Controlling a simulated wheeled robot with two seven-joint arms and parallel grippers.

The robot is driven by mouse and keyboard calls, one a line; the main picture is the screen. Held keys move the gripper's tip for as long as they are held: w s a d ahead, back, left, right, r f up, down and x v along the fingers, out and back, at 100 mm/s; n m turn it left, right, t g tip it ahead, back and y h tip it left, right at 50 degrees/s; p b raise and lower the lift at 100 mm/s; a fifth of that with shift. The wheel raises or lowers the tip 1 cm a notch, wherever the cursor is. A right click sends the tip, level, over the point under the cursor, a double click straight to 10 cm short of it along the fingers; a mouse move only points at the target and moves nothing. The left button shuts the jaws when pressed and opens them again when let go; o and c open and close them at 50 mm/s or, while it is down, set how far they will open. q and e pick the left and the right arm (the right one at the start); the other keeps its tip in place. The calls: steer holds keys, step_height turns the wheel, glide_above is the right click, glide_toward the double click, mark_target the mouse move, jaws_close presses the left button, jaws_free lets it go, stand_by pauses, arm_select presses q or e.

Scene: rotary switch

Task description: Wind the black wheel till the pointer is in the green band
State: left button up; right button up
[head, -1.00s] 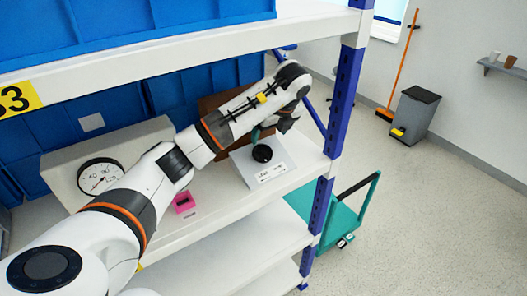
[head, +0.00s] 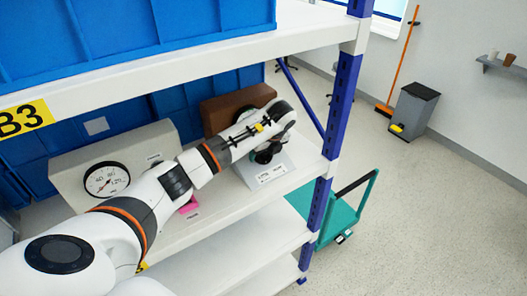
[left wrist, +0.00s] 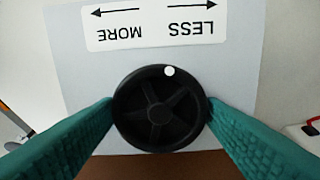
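The black wheel (head: 268,155) sits on a light sloped panel (head: 262,179) on the shelf, mostly hidden by my left arm. In the left wrist view the wheel (left wrist: 158,108) is seen face-on, with a white dot near its label-side rim. My left gripper (left wrist: 160,110) has its teal fingers on opposite sides of the wheel, both seeming to touch the rim. A label (left wrist: 155,25) reads MORE and LESS with arrows. The round white gauge (head: 106,180) is in view. Its pointer seems to aim lower left; I cannot make out a green band. My right gripper is not in view.
A pink object (head: 189,207) lies on the shelf, partly behind my left arm. A brown box (head: 232,105) and blue bins (head: 60,150) stand behind. A blue rack post (head: 342,110) rises right of the panel. An upper shelf (head: 200,60) hangs above.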

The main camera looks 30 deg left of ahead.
arm_select(q)
steer(key=c, duration=0.6)
steer(key=shift+o, duration=0.2)
steer(key=m+b, duration=0.3)
steer(key=m, duration=0.1)
steer(key=shift+w+f, duration=0.1)
steer(key=m+b, duration=0.3)
steer(key=m, duration=0.1)
steer(key=shift+m, duration=0.4)
steer(key=m+b, duration=0.2)
steer(key=m, duration=0.3)
steer(key=shift+d, duration=0.1)
steer(key=m+b, duration=0.1)
steer(key=m, duration=0.4)
steer(key=shift+d, duration=0.1)
